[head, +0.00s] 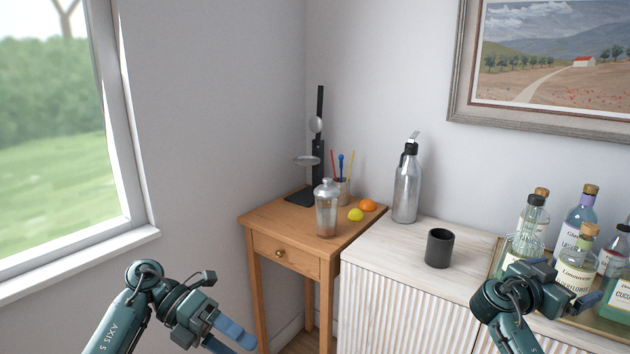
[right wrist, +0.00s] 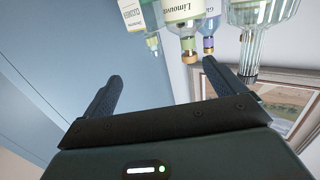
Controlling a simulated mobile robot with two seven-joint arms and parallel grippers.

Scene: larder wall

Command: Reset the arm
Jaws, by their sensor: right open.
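My right gripper (head: 572,290) is at the lower right in the head view, in front of the tray of bottles. In the right wrist view its two dark fingers (right wrist: 160,82) stand wide apart with nothing between them. Several bottles show beyond them at the top of that view, upside down, including one labelled Limoncello (right wrist: 187,12). My left gripper (head: 225,335) is at the lower left in the head view, below the window and left of the wooden table. No object shows in it; its finger gap is not clear.
Bottles stand on a gold-rimmed tray on the white ribbed cabinet (head: 400,262). A black cup (head: 439,248) and a steel siphon (head: 407,185) stand left of them. The wooden side table (head: 285,232) holds a shaker (head: 327,208), lemon (head: 355,215) and orange (head: 368,205).

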